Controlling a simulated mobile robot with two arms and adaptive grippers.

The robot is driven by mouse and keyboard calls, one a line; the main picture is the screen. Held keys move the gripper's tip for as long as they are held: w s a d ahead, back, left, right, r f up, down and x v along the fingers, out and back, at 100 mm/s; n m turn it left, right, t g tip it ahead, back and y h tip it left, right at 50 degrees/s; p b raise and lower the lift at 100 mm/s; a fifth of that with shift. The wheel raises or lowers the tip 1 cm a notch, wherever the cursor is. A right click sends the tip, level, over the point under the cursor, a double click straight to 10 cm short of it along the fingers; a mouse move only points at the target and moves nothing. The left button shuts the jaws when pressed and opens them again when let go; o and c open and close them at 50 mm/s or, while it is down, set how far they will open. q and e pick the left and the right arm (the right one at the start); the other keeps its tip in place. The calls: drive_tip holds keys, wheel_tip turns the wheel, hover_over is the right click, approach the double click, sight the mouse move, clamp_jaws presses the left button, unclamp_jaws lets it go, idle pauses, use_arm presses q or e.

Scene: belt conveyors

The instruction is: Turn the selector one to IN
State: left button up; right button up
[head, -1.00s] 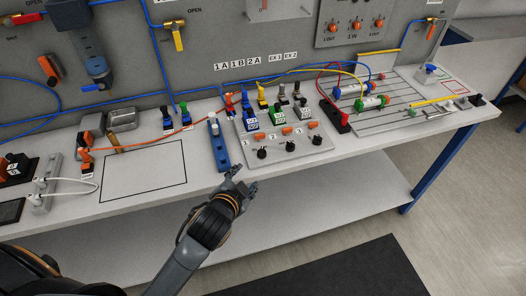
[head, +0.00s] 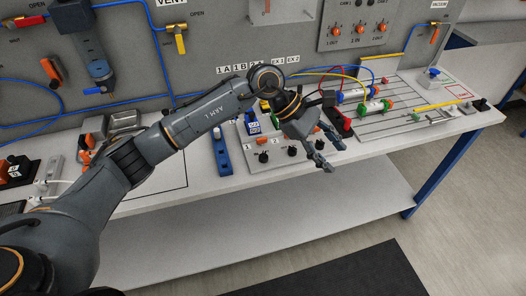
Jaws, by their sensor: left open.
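A grey wall panel (head: 357,14) at the top carries three orange selector knobs in a row. The leftmost knob (head: 334,30) has a small label that seems to read "1 OUT". A sloped white console (head: 273,168) on the bench has small black knobs (head: 263,157) and orange parts beside numbers. I cannot tell for certain which knob is selector one. My left gripper (head: 334,156) is open and empty in front of the console's right side, apart from the wall panel. It and its arm hide part of the console. My right gripper is out of view.
A blue switch block (head: 221,148) stands left of the console. Green-ended cylinders (head: 373,106) and red and yellow leads lie to the right. A valve with a yellow handle (head: 179,38) is on the wall. The bench's front edge is clear.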

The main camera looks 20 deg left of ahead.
use_arm(q)
drive_tip(key=w+a+m+y, duration=0.1)
drive_tip(key=w+a+y, duration=0.15)
drive_tip(key=a, duration=0.35)
drive_tip(key=w+a+y, duration=0.2)
drive_tip(key=a+y, duration=0.1)
drive_tip(key=a, duration=0.2)
drive_tip(key=y, duration=0.3)
approach(263, 154)
drive_tip(key=shift+m+t, duration=0.3)
wheel_tip(263, 154, down, 8)
drive_tip(key=p, duration=0.3)
drive_tip(key=shift+d+p, duration=0.15)
drive_tip(key=shift+p, duration=0.15)
drive_tip(key=shift+f, duration=0.6)
clamp_jaws()
